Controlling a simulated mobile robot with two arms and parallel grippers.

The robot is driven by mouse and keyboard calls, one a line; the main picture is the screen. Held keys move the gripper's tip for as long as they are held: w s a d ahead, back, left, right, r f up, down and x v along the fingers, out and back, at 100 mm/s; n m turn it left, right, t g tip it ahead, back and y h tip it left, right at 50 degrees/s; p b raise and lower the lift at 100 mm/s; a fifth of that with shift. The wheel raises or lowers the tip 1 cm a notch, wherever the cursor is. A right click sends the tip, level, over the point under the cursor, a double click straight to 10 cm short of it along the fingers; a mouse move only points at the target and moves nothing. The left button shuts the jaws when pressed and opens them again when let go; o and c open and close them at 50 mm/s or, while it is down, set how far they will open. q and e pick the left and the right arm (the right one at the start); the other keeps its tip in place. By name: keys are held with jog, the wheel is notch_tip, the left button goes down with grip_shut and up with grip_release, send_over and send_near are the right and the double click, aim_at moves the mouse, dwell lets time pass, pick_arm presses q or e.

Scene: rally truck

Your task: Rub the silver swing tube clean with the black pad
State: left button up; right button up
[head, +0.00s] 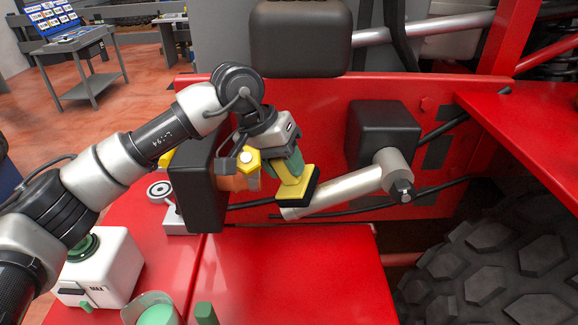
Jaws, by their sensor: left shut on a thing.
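The silver swing tube (345,188) runs from a round joint at its right end down to the left, in front of the red panel. My left gripper (286,158) is shut on the black pad (298,203), which has a yellow body and a green upper part. The pad is tilted at the tube's left end and covers part of it. I cannot tell whether the pad touches the tube or sits just in front of it. My right gripper is not in view.
A black box (198,190) stands left of the pad. A white box marked MAX (102,268) and a cup of green stuff (154,312) are at lower left. A big tyre (500,260) fills the lower right. The red surface (300,275) below the tube is clear.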

pick_arm(q)
jog(key=shift+a+f, duration=0.1)
jog(key=shift+f, duration=0.4)
jog(key=shift+r, duration=0.1)
jog(key=shift+w+d+r, duration=0.1)
jog(key=shift+d+r, duration=0.1)
jog(key=shift+r, duration=0.15)
jog(key=shift+d, duration=0.15)
jog(key=shift+a+b, duration=0.3)
jog(key=shift+b, duration=0.35)
jog(key=shift+d+r, duration=0.15)
jog(key=shift+d, duration=0.35)
